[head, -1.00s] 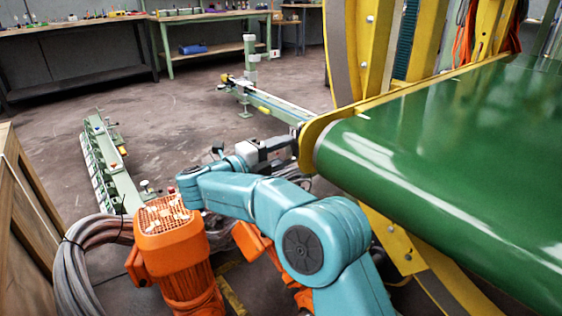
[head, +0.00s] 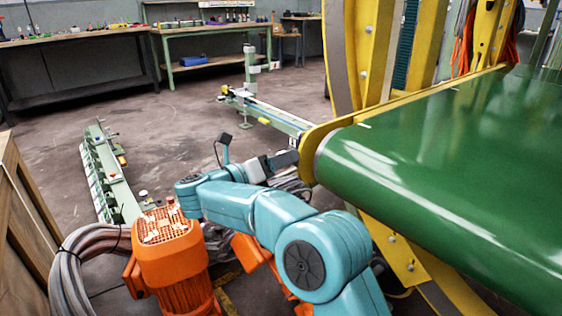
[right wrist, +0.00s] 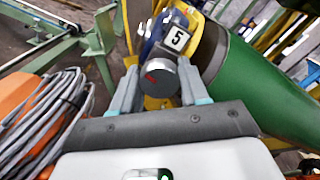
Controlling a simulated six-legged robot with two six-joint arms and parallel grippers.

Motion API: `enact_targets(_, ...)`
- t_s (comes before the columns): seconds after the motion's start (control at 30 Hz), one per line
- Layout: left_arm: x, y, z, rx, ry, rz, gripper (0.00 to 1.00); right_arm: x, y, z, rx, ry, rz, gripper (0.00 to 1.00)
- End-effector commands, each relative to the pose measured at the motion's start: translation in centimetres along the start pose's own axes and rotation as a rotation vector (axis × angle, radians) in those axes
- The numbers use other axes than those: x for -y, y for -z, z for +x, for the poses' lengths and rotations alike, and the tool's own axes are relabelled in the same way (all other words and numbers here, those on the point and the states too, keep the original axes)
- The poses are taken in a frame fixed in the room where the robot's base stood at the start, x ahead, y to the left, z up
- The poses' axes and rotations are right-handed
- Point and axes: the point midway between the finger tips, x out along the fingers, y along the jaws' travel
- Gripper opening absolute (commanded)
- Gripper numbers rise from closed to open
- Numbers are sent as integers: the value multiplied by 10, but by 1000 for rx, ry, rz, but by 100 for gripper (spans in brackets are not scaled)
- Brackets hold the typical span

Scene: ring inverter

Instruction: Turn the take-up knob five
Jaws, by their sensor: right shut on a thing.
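The take-up knob (right wrist: 158,76) is a grey cylinder with a red mark on its face, seen in the right wrist view. A white plate with a black 5 (right wrist: 177,38) sits just behind it on a blue and yellow mount. My right gripper (right wrist: 160,88) has a finger on each side of the knob and is shut on it. In the head view my right gripper (head: 288,160) is at the near left end of the green conveyor, where the knob is too hidden to make out. My left gripper is not in view.
The green belt (head: 450,170) with its yellow side frame (head: 345,120) stands close on the right. An orange motor (head: 170,245) and grey hoses (head: 75,265) are at front left. A green rail (head: 112,175) lies on the floor. Open floor is beyond.

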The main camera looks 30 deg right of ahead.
Motion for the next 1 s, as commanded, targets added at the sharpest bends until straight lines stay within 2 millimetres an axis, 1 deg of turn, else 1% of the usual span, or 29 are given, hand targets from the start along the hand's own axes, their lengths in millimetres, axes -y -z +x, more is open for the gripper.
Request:
enact_targets(0.2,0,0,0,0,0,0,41,-1,1,-1,-1,-1,107,14)
enact_targets(0.4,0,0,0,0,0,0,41,-1,1,-1,-1,-2,160,14)
enact_targets(0.9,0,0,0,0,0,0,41,-1,1,-1,-1,-2,176,14)
enact_targets(0.93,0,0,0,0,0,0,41,-1,1,-1,-1,-2,176,48)
enact_targets(0.97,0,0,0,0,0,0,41,-1,1,-1,-1,-2,176,57)
enact_targets(1.0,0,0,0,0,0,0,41,-1,1,-1,-1,-1,176,70)
